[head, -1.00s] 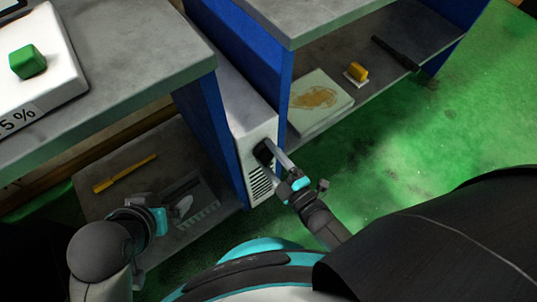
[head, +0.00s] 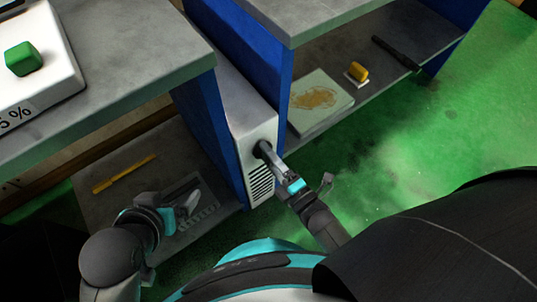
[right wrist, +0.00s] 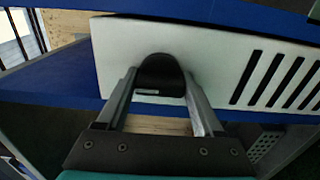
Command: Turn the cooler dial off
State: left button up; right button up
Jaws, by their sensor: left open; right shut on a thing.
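The cooler (head: 254,132) is a narrow white box with dark vent slots, standing between two blue panels. Its black dial (right wrist: 160,70) sits on the white front face, beside the vent slots in the right wrist view. My right gripper (head: 267,154) is at the cooler front, with one finger on each side of the dial, shut on it. My left gripper (head: 186,211) is open and empty, over the lower left shelf and apart from the cooler.
Grey worktops flank the cooler. A white scale (head: 52,82) with a green block (head: 23,58) stands at upper left. A yellow stick (head: 124,173) lies on the lower left shelf (head: 110,160). The right shelf holds a stained board (head: 318,103), a yellow-handled item (head: 358,72) and a black tool (head: 396,54).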

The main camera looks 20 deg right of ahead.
pick_arm(q)
jog(key=shift+w+a+r, duration=0.1)
pick_arm(e)
jog(key=o, duration=1.3)
jog(key=shift+o, duration=0.2)
jog(key=shift+s+d, duration=0.2)
jog(key=shift+s, duration=0.35)
pick_arm(q)
jog(key=s+a+f+g+p, duration=0.1)
jog(key=s+a+g+y+p, duration=0.1)
jog(key=shift+s+a+f+g, duration=0.25)
jog(key=shift+a+f+g, duration=0.05)
jog(key=shift+a+f, duration=0.05)
pick_arm(e)
jog(key=v, duration=1.4)
